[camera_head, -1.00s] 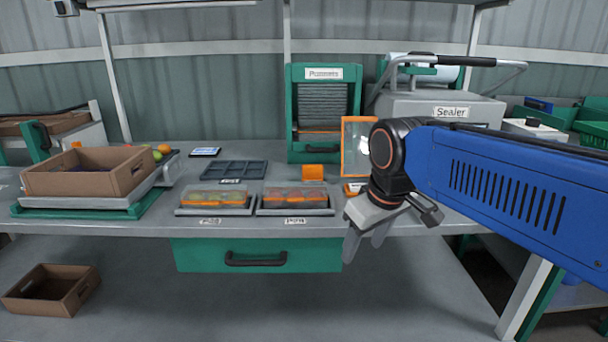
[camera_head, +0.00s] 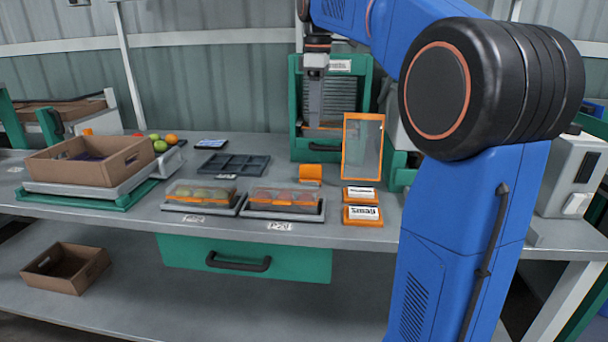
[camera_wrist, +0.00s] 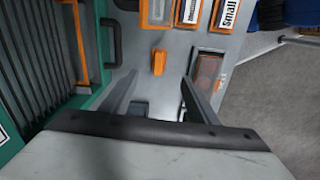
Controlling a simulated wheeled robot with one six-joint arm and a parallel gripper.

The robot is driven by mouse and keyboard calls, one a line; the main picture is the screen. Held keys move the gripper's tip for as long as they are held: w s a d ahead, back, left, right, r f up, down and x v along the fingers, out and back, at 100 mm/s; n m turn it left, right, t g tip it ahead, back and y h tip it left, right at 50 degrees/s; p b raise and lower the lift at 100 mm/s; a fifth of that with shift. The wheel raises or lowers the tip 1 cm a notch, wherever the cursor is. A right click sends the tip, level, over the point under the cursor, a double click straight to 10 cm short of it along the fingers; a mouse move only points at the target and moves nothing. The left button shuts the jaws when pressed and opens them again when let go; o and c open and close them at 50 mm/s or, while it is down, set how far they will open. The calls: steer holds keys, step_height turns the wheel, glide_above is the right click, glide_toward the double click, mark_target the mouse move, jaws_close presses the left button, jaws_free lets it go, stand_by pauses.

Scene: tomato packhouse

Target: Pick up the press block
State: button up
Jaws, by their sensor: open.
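The press block, as far as I can tell, is the small orange block (camera_head: 310,173) on the bench in front of the green Punnets rack. In the wrist view the orange block (camera_wrist: 158,62) lies just beyond the fingertips, roughly midway between them. My gripper (camera_head: 316,124) hangs fingers down in front of the rack, above and behind the block in the head view. In the wrist view my gripper (camera_wrist: 158,82) is open with nothing between its fingers. The fingers look apart from the block.
The green Punnets rack (camera_head: 368,75) stands close behind. An orange-framed clear panel (camera_head: 362,147) stands upright right of the block, with a Small label block (camera_head: 362,214) in front. Two filled punnets and a dark divided tray (camera_head: 234,165) lie to the left.

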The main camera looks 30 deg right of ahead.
steer(key=w, duration=0.1)
glide_toward(311, 165)
steer(key=shift+n, duration=0.3)
steer(key=f, duration=0.4)
steer(key=d+f, duration=0.1)
steer(key=f, duration=0.1)
steer(key=shift+w, duration=0.15)
steer(key=shift+s+a+f, duration=0.1)
steer(key=shift+a+f, duration=0.1)
steer(key=shift+f, duration=0.65)
steer(key=shift+s+a+f, duration=0.1)
steer(key=shift+a+f, duration=0.05)
steer(key=shift+f, duration=0.7)
steer(key=shift+a+f, duration=0.2)
steer(key=shift+f, duration=0.65)
steer(key=c, duration=1.2)
